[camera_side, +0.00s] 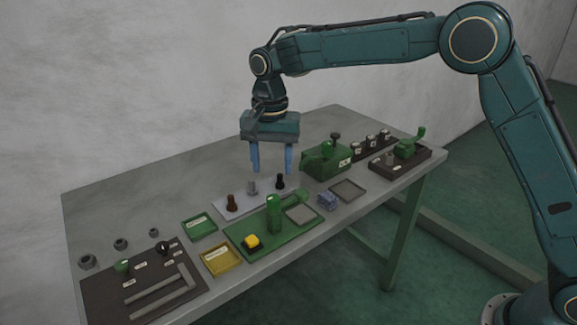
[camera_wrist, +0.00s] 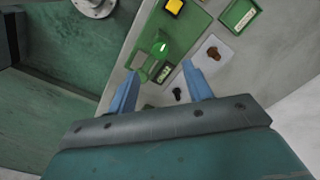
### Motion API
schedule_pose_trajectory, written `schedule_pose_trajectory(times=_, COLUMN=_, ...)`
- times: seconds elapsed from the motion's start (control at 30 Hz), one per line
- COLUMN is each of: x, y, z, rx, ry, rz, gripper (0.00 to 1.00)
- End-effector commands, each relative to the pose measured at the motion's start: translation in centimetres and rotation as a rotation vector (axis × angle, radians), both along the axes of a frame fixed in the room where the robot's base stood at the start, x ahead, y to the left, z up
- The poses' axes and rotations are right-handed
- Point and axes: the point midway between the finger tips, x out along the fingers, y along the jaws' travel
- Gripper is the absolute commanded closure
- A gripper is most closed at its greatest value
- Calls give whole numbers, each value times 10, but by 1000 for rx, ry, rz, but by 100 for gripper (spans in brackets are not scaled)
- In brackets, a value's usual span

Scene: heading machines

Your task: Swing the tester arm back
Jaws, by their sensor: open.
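The tester appears to be the green board (camera_side: 240,236) near the table's front edge, with a rounded green post (camera_side: 273,214) and a yellow button (camera_side: 252,241). A green arm (camera_side: 294,197) reaches from beside the post toward the right, by a square grey pad (camera_side: 301,214). My gripper (camera_side: 272,170) is open and empty, pointing down above the table behind the post. In the wrist view my gripper (camera_wrist: 159,71) has its blue fingers apart, hiding part of the board.
A green tray (camera_side: 198,226) and yellow tray (camera_side: 221,260) lie left of the board. A green machine (camera_side: 325,160) stands right. The table's back left is mostly clear.

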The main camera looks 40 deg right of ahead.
Motion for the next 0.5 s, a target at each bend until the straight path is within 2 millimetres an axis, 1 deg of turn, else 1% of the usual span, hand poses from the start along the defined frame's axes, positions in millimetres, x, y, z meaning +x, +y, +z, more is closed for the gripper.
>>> schedule_pose_trajectory(times=0.03, x=0, y=0, z=-9, rx=-1, ry=3, rz=0, gripper=50)
schedule_pose_trajectory(times=0.3, x=0, y=0, z=-50, rx=-1, ry=4, rz=0, gripper=50)
schedule_pose_trajectory(times=0.5, x=0, y=0, z=-71, rx=-1, ry=2, rz=0, gripper=50)
